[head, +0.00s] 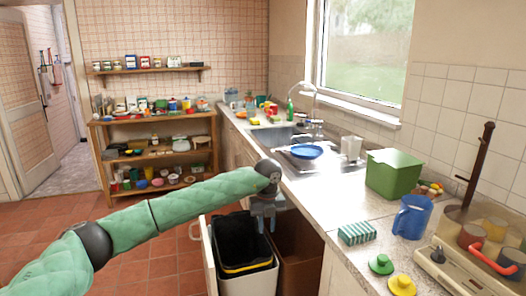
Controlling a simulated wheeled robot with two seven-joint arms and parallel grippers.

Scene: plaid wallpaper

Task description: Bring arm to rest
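My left arm, in a green quilted sleeve, reaches in from the lower left of the head view. My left gripper (262,222) hangs at its end, pointing down. It is in front of the counter's edge and above the pulled-out bin drawer. I see nothing held in it, but its fingers are too small to tell whether they are open or shut. My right arm and gripper are not in view.
The open drawer holds a black-lined bin (242,243). The counter (330,196) carries a blue plate (306,152), a green box (393,174), a blue mug (412,216) and a striped sponge (358,233). Crowded shelves (155,153) stand behind. The tiled floor (150,262) at left is clear.

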